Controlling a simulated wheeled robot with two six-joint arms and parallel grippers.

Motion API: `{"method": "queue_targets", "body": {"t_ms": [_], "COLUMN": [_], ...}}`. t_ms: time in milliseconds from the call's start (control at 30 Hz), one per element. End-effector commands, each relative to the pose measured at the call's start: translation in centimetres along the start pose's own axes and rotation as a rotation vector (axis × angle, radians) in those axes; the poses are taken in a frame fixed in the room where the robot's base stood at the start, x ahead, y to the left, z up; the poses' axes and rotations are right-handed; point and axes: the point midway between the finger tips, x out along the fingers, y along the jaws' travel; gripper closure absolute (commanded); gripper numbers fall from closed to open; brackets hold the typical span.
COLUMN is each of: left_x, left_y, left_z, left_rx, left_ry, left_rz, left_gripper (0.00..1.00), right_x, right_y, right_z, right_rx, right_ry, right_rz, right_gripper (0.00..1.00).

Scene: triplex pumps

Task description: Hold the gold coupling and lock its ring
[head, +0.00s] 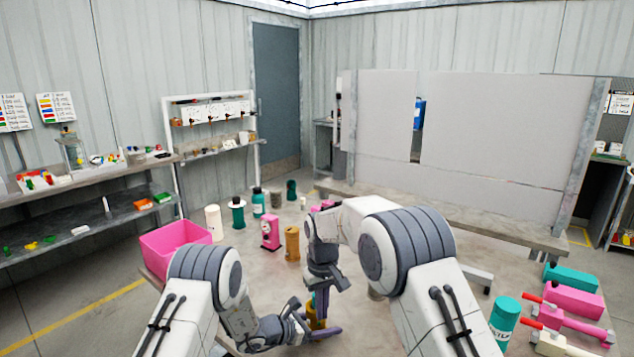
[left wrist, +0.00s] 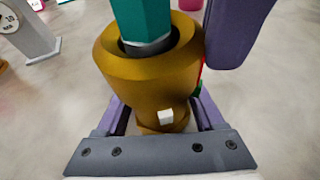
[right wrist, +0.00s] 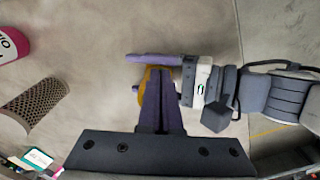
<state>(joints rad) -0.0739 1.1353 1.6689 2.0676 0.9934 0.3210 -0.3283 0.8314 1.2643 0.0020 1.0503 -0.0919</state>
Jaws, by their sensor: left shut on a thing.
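The gold coupling (left wrist: 150,75) stands in the left wrist view with a teal hexagonal part (left wrist: 145,18) set in its open top. A small white block (left wrist: 166,116) is on its near side, and a sliver of red and green shows at its right edge. My left gripper (head: 318,330) is shut on the coupling, low on its body. My right gripper (right wrist: 158,75) points down beside the coupling, its fingers together and seemingly empty. Its purple fingers rise close to the coupling's right side in the left wrist view; I cannot tell whether they touch. The arms mostly hide the coupling in the head view.
A pink bin (head: 175,243) stands on the table at left. A pink pump (head: 270,232), an ochre cylinder (head: 292,243) and several other cylinders stand behind. A perforated cylinder (right wrist: 35,103) shows in the right wrist view.

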Motion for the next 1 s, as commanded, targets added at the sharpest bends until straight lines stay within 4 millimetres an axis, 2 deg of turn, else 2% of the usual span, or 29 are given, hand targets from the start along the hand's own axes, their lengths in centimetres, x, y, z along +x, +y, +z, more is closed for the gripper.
{"method": "queue_targets", "body": {"t_ms": [533,833,1000], "left_x": [0.1,0.0,0.0], "left_y": [-0.3,-0.2,-0.1], "left_z": [0.1,0.0,0.0], "left_rx": [0.004,0.003,0.002], "left_ry": [-0.001,-0.001,0.0], "left_rz": [-0.007,-0.006,-0.004], "left_gripper": [1.0,1.0,1.0], "right_x": [-0.1,-0.2,-1.7], "right_y": [0.4,0.4,0.4], "right_z": [-0.3,0.6,0.6], "right_rx": [0.001,0.001,0.0], "right_ry": [0.012,0.009,0.01], "right_rz": [0.002,0.001,0.001], "right_gripper": [1.0,1.0,1.0]}}
